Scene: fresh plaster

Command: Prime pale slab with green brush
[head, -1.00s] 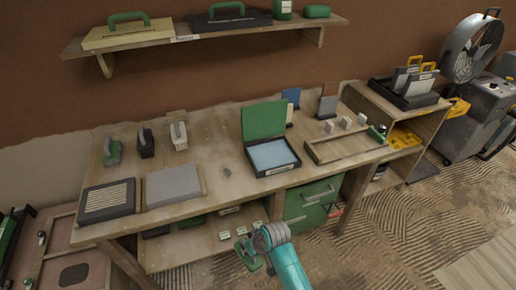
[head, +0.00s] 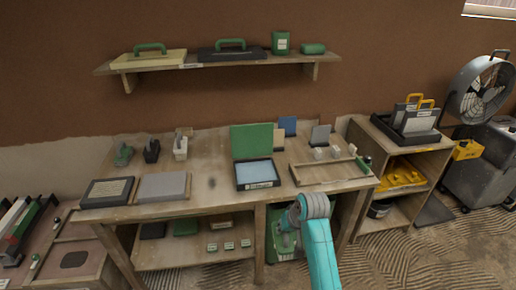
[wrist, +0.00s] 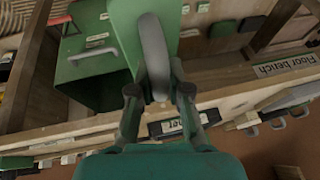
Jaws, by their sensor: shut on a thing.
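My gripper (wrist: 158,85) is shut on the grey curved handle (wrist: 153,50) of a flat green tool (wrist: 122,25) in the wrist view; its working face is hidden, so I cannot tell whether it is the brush. In the head view my arm hides the gripper, in front of the bench. A pale grey slab (head: 163,187) lies on the bench's left part, beside a dark-framed slab (head: 107,191). A green brush-like tool (head: 123,154) stands behind them, left of a black one (head: 152,150) and a whitish one (head: 181,147).
A dark tray (head: 258,186) with a pale blue inside and raised green lid (head: 251,140) stands mid-bench. A wooden tray (head: 328,182) lies right of it. A fan (head: 478,92) stands far right.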

